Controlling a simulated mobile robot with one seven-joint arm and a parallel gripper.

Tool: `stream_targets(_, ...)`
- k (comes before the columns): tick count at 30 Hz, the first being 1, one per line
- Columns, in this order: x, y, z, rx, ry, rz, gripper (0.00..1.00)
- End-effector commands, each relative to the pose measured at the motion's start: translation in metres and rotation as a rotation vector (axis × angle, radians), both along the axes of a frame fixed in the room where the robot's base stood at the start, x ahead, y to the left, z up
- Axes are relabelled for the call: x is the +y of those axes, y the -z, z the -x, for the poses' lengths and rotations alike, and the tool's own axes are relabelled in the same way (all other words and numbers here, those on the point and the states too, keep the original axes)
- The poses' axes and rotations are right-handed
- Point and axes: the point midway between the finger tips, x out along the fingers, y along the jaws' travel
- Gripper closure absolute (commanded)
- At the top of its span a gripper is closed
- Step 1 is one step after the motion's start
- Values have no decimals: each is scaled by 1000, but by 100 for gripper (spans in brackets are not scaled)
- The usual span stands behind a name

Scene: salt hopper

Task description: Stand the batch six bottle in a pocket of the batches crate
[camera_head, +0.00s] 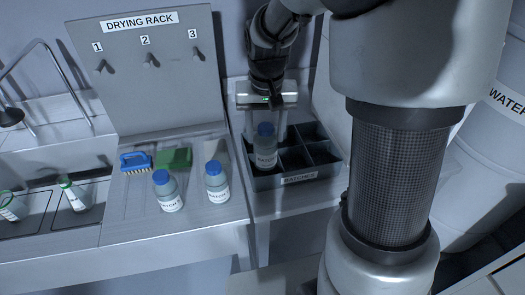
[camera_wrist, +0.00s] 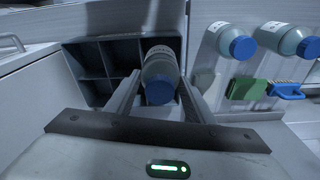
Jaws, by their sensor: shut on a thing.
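A bottle with a blue cap and a white batch label (camera_head: 265,150) is upright between the fingers of my gripper (camera_head: 266,132); its number is too small to read. In the wrist view the bottle (camera_wrist: 160,72) has a finger on each side, and my gripper (camera_wrist: 160,85) is shut on it. The dark batches crate (camera_head: 268,184) has several pockets and a BATCHES label at its front. The bottle is at the crate's front left pocket, its lower end at or below the rim. Whether its base touches the pocket floor is hidden. The crate also shows in the wrist view (camera_wrist: 90,40).
Two blue-capped bottles, left (camera_head: 168,192) and right (camera_head: 216,182), stand on the counter left of the crate. A blue brush (camera_head: 135,162) and green item (camera_head: 176,159) lie behind them. A drying rack (camera_head: 140,75) stands behind. The crate's other visible pockets look empty.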

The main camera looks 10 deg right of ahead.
Motion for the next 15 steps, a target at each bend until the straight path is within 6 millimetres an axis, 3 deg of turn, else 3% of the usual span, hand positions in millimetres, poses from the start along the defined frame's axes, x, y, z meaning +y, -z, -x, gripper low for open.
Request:
stream_targets(3,0,19,0,1,0,0,98)
stream_targets(8,0,30,0,-1,1,-1,98)
stream_targets(15,0,61,0,1,1,0,98)
